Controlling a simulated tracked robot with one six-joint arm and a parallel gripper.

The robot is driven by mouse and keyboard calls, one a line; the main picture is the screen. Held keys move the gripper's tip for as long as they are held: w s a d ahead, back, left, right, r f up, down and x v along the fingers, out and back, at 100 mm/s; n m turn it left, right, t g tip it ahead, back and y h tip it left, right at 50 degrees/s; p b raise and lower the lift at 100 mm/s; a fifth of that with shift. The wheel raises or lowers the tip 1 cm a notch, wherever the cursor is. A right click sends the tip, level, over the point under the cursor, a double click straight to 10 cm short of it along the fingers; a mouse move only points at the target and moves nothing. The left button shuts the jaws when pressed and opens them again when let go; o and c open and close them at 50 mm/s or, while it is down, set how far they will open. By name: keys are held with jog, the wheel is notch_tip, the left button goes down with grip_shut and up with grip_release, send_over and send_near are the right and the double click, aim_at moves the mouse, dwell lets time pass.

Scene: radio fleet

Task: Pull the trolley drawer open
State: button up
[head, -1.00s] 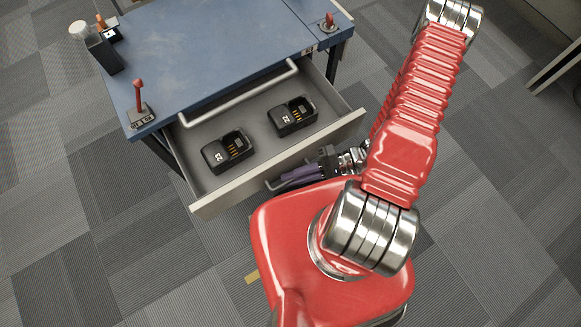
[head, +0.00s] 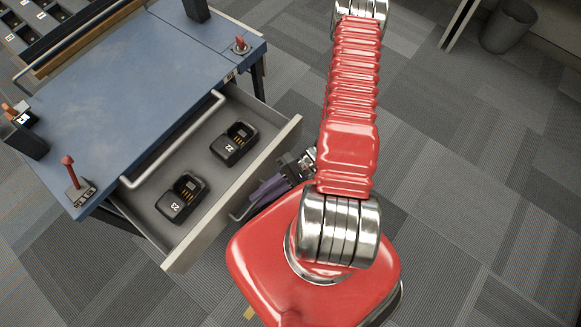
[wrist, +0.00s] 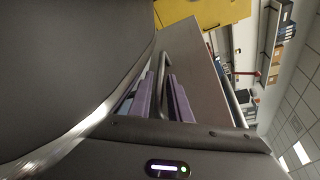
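The trolley drawer (head: 213,229) stands well out from under the blue trolley top (head: 130,85) in the head view. Its pale front faces my base. The drawer handle (head: 238,212) is a bar on that front. My gripper (head: 265,192), with purple fingers, is at this handle, partly hidden behind my red arm. In the wrist view the handle (wrist: 161,80) runs between the two purple fingers of my gripper (wrist: 161,95), one on each side. The fingers look closed around the bar, though the contact itself is hard to see.
Two black chargers, marked 22 (head: 234,144) and 23 (head: 182,197), lie in the drawer. A red-topped stand (head: 75,185) is at the trolley's near left corner. A dark bin (head: 508,25) stands at the back right. Carpet at right is clear.

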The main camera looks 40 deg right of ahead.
jog(key=v, duration=1.1)
dwell(0.4)
